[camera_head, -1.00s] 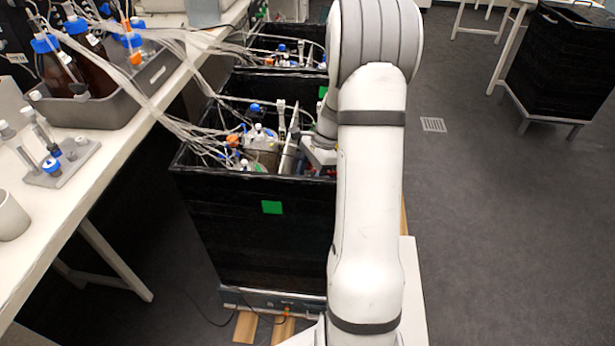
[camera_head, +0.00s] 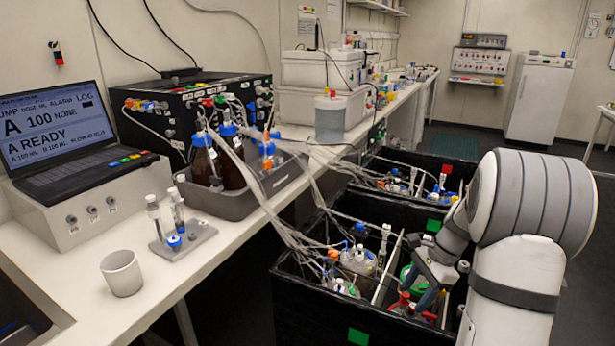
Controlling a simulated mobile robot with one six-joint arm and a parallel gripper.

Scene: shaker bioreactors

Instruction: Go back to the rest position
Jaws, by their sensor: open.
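Red and green parts show right beside the fingers.
A second black box (camera_head: 375,165) with tubed vessels stands behind. The white bench (camera_head: 75,265) on the left carries a pump unit with a screen (camera_head: 58,122), brown bottles in a grey tray (camera_head: 243,205), a vial rack (camera_head: 183,240) and a cup (camera_head: 122,272). Tubes hang from bench to boxes.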

